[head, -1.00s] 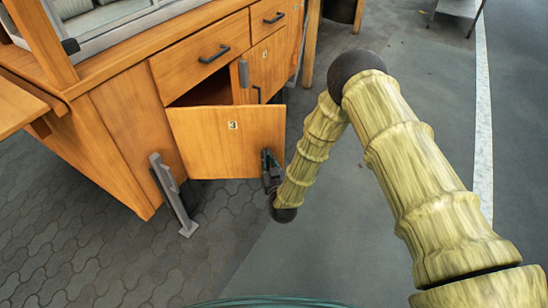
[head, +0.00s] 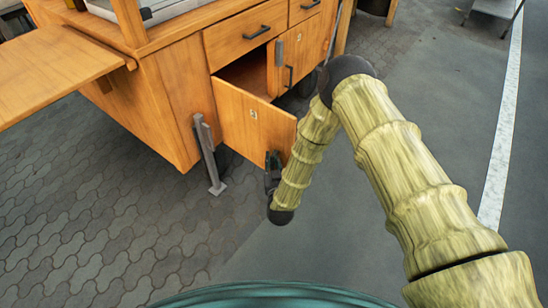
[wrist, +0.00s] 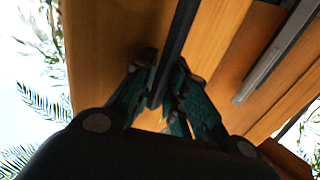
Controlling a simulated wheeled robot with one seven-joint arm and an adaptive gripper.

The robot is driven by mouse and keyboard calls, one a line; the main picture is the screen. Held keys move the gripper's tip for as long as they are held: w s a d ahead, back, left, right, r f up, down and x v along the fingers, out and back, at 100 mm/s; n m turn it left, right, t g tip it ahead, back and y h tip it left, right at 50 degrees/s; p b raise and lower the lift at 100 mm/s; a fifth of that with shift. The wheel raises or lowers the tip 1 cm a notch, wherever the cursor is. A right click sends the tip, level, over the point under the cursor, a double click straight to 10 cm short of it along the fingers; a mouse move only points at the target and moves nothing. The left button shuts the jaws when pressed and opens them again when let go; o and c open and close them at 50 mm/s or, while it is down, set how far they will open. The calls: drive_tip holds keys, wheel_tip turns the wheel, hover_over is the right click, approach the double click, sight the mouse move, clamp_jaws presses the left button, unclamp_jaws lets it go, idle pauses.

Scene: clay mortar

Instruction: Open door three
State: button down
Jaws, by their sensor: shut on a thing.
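My gripper (head: 272,163) is at the door's free right edge, low down, partly hidden by my arm. In the wrist view my gripper (wrist: 160,85) is shut on a dark bar handle (wrist: 180,35), with a finger on each side of it and the wooden door panel (wrist: 110,40) behind.
A second door (head: 292,65) with a dark handle is closed, right of the opening. Drawers (head: 245,38) sit above. A grey metal leg (head: 207,155) stands on the paving just left of door three. Open floor lies in front and to the right.

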drive_tip(key=shift+s+d, duration=0.15)
drive_tip(key=c, duration=1.5)
unclamp_jaws()
drive_tip(key=shift+d, duration=0.15)
drive_tip(key=shift+a, duration=0.2)
drive_tip(key=shift+s, duration=0.2)
drive_tip(key=s, duration=0.3)
drive_tip(key=s+d, duration=0.1)
drive_tip(key=s, duration=0.7)
drive_tip(key=shift+s+d, duration=0.25)
drive_tip(key=shift+d, duration=0.05)
drive_tip(key=shift+f, duration=0.1)
